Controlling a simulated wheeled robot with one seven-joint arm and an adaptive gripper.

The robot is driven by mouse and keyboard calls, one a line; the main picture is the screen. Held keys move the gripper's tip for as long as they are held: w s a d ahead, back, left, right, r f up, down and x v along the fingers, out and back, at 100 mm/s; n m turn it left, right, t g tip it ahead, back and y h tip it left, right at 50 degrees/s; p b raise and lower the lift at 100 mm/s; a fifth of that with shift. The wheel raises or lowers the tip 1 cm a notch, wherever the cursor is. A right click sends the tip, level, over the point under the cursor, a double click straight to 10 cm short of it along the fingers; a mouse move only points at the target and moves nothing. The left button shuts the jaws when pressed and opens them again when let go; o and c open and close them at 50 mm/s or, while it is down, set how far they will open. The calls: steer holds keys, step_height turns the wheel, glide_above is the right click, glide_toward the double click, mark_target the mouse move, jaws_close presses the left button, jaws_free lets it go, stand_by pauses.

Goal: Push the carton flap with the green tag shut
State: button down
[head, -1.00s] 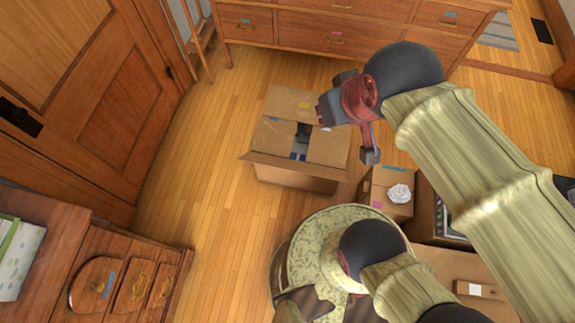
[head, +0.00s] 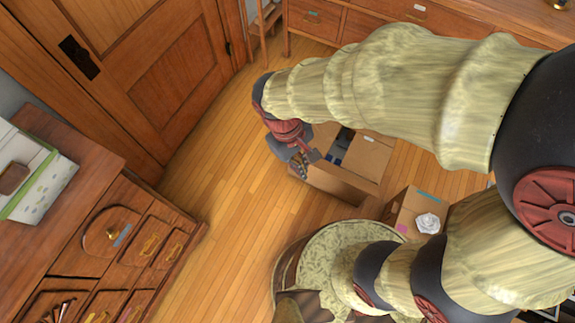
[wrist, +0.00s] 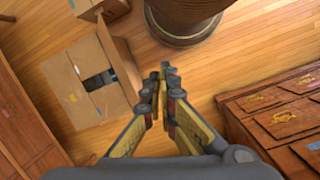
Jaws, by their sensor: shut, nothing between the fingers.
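The large open carton (head: 345,183) stands on the wood floor in the head view, partly covered by my arm. Its far flap lies inward, with a pale tag. The wrist view shows the carton's top (wrist: 62,78) with a dark gap between the flaps and things inside. One flap (wrist: 119,62) stands open on the side facing my gripper (wrist: 166,72). I cannot make out a green tag on any flap. My gripper (head: 302,166) is shut and empty, at the carton's left side in the head view; contact cannot be told.
A smaller carton (head: 406,218) with a white rosette stands to the right. A drawer cabinet (head: 135,240) is at left, by the wooden door (head: 165,75). A long dresser (head: 340,22) stands behind. Bare floor (head: 225,150) lies between the door and the carton.

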step_height(320, 180, down, 37)
steer(key=a+n+t+h+b, duration=0.25)
steer(key=n+t+h, duration=0.7)
steer(key=n, duration=0.85)
steer(key=w+a+f+n+t+y, duration=0.3)
steer(key=w+a+f+n+t, duration=0.1)
steer(key=w+a+t, duration=0.25)
steer(key=w+d+b, duration=0.1)
steer(key=w+d, duration=0.2)
steer(key=w, duration=0.3)
steer(key=w+d+r+g+b, duration=0.1)
steer(key=w+d+b, duration=0.1)
steer(key=w, duration=0.3)
steer(key=shift+w+d+r+b, duration=0.15)
steer(key=shift+w+d+b, duration=0.2)
steer(key=shift+d, duration=0.4)
steer(key=shift+w+r, duration=0.15)
